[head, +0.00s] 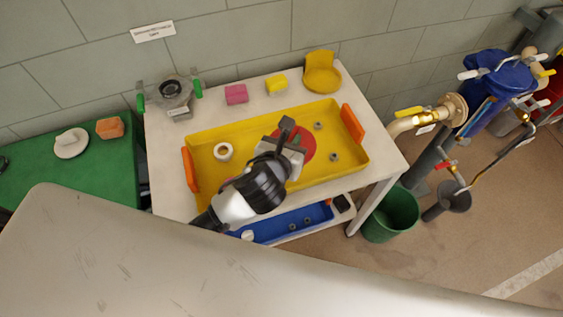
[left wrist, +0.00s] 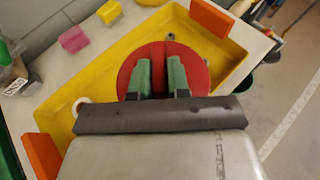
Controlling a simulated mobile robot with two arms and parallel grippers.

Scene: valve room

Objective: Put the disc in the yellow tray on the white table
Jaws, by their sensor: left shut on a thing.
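The round red disc (head: 307,148) is over the floor of the yellow tray (head: 345,180), right of its middle. The tray has orange end handles and stands on the white table (head: 215,115). My left gripper (head: 287,138) reaches in over the tray's front side. In the left wrist view its green-faced fingers (left wrist: 161,72) are shut on the middle of the disc (left wrist: 201,75). Whether the disc touches the tray floor is hard to tell. My right gripper is not in view.
A white ring (head: 223,151) and small nuts (head: 334,157) lie in the tray. Pink (head: 236,94) and yellow (head: 277,85) blocks, a yellow holder (head: 321,73) and a grey device (head: 172,93) stand behind it. A blue tray (head: 290,224) is below. A green bin (head: 391,214) and pipes are right.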

